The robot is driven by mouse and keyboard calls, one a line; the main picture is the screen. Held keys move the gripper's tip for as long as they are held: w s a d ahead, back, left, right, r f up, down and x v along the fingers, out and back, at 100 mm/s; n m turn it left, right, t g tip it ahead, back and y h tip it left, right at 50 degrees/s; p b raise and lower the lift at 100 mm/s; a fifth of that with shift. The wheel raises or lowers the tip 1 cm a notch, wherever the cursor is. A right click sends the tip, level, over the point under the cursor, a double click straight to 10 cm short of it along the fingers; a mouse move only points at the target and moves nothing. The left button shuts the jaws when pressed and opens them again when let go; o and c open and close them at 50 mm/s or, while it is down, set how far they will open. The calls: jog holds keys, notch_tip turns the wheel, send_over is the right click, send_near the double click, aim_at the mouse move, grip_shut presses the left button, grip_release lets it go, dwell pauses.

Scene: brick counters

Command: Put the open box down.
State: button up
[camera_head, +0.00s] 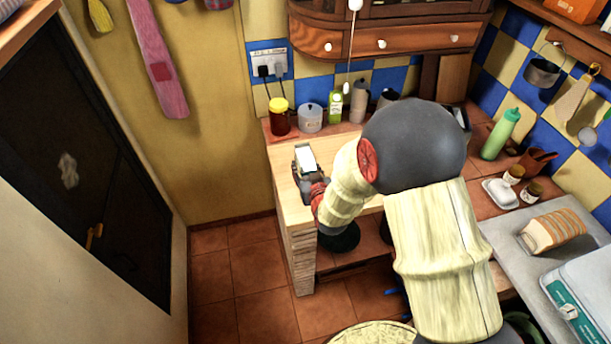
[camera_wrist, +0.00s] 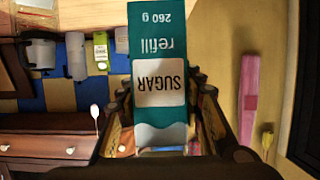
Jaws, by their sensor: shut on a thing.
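The box (camera_wrist: 158,38) is teal and white, with "SUGAR refill 260 g" upside down in the wrist view. My gripper (camera_wrist: 160,100) is shut on it, with a finger on each side. In the head view the box (camera_head: 306,157) shows as a small pale shape in my gripper (camera_head: 309,178), over the left end of the wooden counter (camera_head: 285,197). I cannot tell whether the box touches the counter. Its opening is not clearly visible.
Bread (camera_head: 553,232) lies at the right. My arm hides the middle counter. Bare wood shows around my gripper.

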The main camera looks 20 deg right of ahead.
jog(key=shift+w+d+f+b, duration=0.25)
jog(key=shift+w+f, duration=0.75)
jog(key=shift+f, duration=0.55)
jog(key=shift+w+d+f+b, duration=0.3)
jog(key=shift+w+f, duration=0.65)
jog(key=shift+f, duration=0.65)
jog(key=shift+w+d+f+b, duration=0.25)
jog(key=shift+w+f, duration=0.75)
jog(key=shift+f, duration=0.55)
jog(key=shift+f, duration=0.2)
jog(key=o, duration=1.4)
jog(key=shift+r, duration=0.1)
